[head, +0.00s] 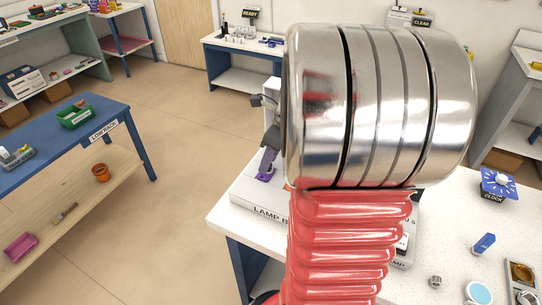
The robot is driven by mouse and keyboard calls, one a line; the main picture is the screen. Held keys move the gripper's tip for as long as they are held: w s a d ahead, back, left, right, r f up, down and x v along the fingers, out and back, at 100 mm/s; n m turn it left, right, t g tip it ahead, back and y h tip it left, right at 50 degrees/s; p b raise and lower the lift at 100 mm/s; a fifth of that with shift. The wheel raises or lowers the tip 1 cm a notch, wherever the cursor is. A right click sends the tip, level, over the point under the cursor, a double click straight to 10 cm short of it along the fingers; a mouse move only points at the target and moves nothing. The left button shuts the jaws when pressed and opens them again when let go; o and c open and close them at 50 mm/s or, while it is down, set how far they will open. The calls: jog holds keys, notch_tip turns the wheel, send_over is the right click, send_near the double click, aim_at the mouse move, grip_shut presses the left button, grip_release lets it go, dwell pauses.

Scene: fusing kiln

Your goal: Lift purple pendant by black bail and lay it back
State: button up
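A small purple piece (264,177), which looks like the purple pendant, shows at the left edge of the big metal arm link. It is at the rear left of the white lamp box (243,195). A dark grey part stands just above it; I cannot tell whether this is the black bail or a fingertip. My gripper (269,150) is mostly hidden behind my metal link and red bellows. Only a pale housing and dark parts show at its left. I cannot tell whether its fingers hold the pendant or touch it.
The speckled white worktable (460,215) holds a blue clock (497,184), a blue block (484,243), a small metal nut (436,282) and a pale blue disc (478,292). A blue table (100,112) stands at left. Open floor (185,150) lies between.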

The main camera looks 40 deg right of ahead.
jog(key=shift+c, duration=0.6)
grip_shut()
jog(key=shift+r, duration=1.3)
dwell(1.5)
jog(key=shift+f, duration=1.25)
dwell(2.7)
